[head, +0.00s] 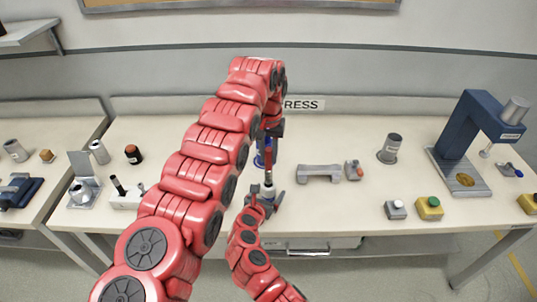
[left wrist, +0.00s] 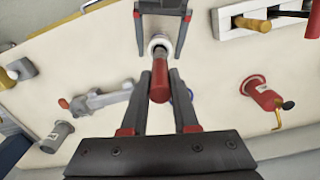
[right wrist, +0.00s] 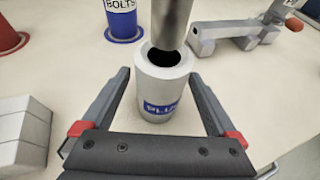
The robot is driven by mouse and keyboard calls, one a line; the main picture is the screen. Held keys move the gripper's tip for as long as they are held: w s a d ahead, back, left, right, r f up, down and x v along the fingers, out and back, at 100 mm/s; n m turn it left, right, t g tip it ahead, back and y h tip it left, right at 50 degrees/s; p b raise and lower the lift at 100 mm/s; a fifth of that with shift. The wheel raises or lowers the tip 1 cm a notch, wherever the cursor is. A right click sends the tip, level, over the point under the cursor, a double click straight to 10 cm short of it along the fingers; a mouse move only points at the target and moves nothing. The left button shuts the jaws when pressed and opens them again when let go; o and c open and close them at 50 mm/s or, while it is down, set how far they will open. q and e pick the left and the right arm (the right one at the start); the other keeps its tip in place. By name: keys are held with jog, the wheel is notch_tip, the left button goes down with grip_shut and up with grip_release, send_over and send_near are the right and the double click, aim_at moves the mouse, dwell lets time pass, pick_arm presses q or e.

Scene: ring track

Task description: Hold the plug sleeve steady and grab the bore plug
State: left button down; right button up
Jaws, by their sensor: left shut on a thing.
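The plug sleeve (right wrist: 165,90) is a white cylinder with a blue label and a dark open bore. It stands upright on the table between the fingers of my right gripper (right wrist: 160,76), which look open, with narrow gaps at its sides. The bore plug has a grey metal shaft (right wrist: 173,18) and a red handle (left wrist: 159,88). My left gripper (left wrist: 161,70) is shut on the plug and holds it from above. The shaft's lower end is at the sleeve's mouth; I cannot tell whether it is inside. In the head view my left gripper (head: 271,160) is above the sleeve, partly hidden.
A blue bolts cup (right wrist: 123,22) and a red container (right wrist: 8,38) stand behind the sleeve. A grey bracket (head: 318,172) lies to the right. Table between the bracket and boxes is clear.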

jog(key=v, duration=1.2)
jog(key=shift+s, duration=0.1)
